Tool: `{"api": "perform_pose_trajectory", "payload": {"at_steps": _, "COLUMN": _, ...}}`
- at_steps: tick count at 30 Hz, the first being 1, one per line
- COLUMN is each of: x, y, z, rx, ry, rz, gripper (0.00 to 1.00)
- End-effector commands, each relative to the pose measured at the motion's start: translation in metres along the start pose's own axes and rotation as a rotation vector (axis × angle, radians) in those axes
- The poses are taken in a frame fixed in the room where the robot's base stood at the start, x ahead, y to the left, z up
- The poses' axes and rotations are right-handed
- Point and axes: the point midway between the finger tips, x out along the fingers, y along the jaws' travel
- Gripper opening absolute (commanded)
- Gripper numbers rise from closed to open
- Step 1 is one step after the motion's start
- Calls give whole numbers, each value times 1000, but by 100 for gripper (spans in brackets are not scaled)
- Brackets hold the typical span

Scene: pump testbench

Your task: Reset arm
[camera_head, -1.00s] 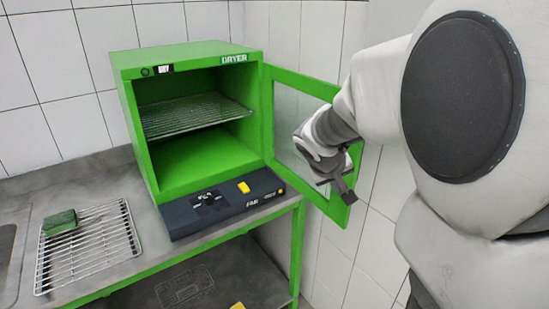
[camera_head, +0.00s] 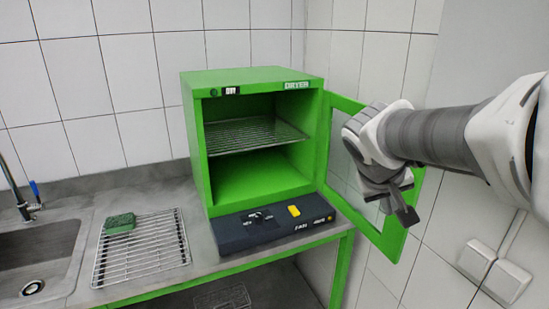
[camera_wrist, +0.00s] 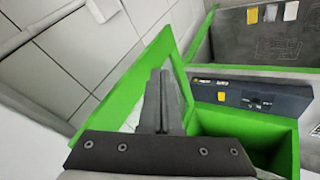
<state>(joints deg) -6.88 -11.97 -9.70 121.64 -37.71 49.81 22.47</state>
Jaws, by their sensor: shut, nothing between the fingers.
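My gripper (camera_head: 402,210) is on the right in the head view, in front of the dryer's open door (camera_head: 384,180). It is shut and empty, with its fingers pointing down. In the wrist view the closed fingers (camera_wrist: 163,95) stand in the middle, with the green door frame beside and behind them. I cannot tell whether the fingers touch the door. The green dryer (camera_head: 255,145) stands on the bench with its door swung wide to the right. It holds a wire shelf (camera_head: 250,135) and nothing else that I can see.
A dark control panel (camera_head: 272,225) with a yellow switch is in front of the dryer. A wire rack (camera_head: 145,255) with a green sponge (camera_head: 120,223) lies on the bench, right of the sink (camera_head: 35,265). White wall boxes (camera_head: 492,272) are at the lower right. Tiled walls close off the back.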

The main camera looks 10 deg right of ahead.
Motion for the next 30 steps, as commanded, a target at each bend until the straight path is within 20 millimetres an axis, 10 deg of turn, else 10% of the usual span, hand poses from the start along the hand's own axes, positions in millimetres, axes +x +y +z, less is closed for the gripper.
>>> {"api": "perform_pose_trajectory", "payload": {"at_steps": 16, "x": -77, "y": -80, "z": 128, "rx": 23, "ry": 32, "rz": -404, "gripper": 0}}
{"api": "perform_pose_trajectory", "payload": {"at_steps": 30, "x": -88, "y": -98, "z": 150, "rx": 18, "ry": 49, "rz": -476, "gripper": 0}}
